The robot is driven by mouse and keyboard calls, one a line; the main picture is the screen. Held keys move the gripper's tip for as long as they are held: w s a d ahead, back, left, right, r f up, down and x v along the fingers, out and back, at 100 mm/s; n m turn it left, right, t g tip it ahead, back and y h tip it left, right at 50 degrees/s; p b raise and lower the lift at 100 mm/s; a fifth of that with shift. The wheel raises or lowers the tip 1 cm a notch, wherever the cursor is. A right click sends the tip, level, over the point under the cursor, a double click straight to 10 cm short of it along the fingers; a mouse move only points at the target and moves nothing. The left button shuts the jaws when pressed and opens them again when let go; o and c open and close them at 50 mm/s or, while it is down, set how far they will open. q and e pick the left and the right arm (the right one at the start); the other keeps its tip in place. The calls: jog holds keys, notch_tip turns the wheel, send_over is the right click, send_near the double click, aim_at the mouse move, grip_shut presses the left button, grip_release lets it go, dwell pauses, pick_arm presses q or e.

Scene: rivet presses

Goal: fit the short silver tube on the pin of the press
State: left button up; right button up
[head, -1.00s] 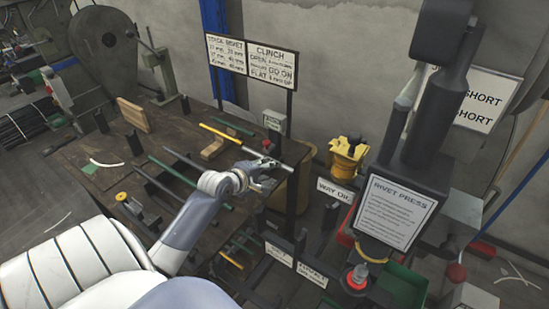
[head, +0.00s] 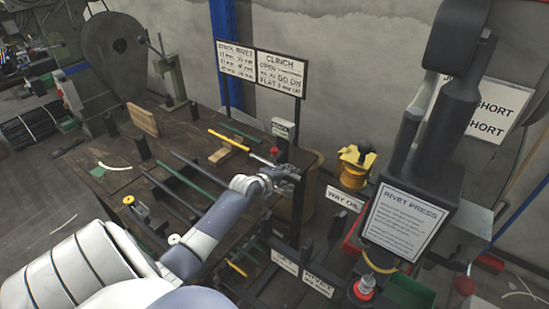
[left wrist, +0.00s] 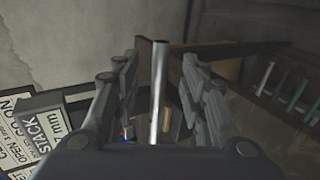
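The left wrist view shows a short silver tube (left wrist: 158,88) running lengthwise between the two fingers of my left gripper (left wrist: 160,95). Dark gaps show on both sides of the tube, so the fingers look open and apart from it. My right gripper is not in view.
The workbench (head: 120,150) carries a yellow rod (head: 229,140), green and dark rods, and a wooden block (head: 144,120). Sign boards (head: 280,72) stand behind it. A yellow oil pot (head: 355,165) and low signs (head: 317,278) stand between bench and press.

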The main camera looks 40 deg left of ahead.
pick_arm(q)
jog(key=shift+x, duration=1.15)
grip_shut()
